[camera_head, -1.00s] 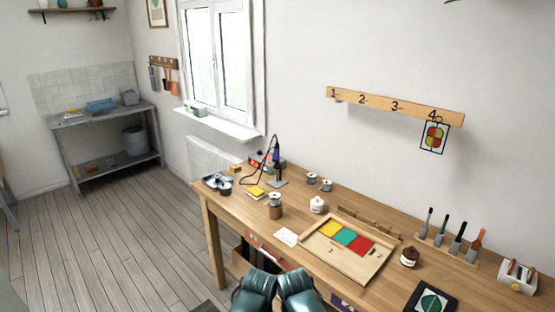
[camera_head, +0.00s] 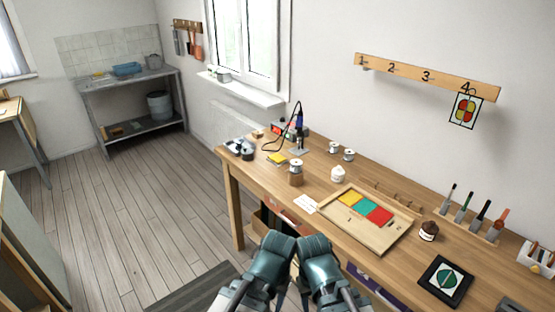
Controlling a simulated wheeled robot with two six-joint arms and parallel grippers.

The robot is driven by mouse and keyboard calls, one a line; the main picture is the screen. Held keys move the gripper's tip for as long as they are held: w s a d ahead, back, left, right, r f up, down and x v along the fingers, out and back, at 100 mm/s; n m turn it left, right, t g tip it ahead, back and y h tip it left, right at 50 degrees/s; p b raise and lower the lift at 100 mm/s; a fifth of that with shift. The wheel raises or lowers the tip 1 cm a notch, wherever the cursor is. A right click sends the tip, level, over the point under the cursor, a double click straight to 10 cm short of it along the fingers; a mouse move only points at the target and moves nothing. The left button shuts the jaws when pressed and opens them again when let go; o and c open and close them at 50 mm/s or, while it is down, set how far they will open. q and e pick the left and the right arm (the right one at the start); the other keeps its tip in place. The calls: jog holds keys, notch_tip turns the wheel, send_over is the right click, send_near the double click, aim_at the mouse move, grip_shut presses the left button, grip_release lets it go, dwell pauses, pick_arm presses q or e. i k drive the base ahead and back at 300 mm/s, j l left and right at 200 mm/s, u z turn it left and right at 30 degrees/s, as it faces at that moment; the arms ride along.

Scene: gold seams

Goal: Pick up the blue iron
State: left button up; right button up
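The blue iron (camera_head: 299,116) is a soldering iron with a blue handle. It stands upright in its stand (camera_head: 298,151) at the far left part of the workbench. A dark cable loops from it to the left. Both of my teal arms show at the bottom centre, side by side at the near edge of the bench and well short of the iron. My gripper fingers cannot be made out in this view. Nothing touches the iron.
The wooden workbench (camera_head: 325,228) holds a spool on a wooden block (camera_head: 295,176), a white jar (camera_head: 338,173), a tray with coloured glass pieces (camera_head: 378,246), a brown jar (camera_head: 429,231) and a tool rack (camera_head: 467,226). The floor (camera_head: 140,210) left of the bench is largely clear.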

aim_at(299, 131)
jog(key=i+j, duration=0.3)
jog(key=i, duration=0.15)
jog(key=i+j, duration=0.35)
jog(key=i, duration=0.15)
jog(key=i+j+u, duration=0.1)
jog(key=i+j, duration=0.2)
jog(key=i, duration=0.15)
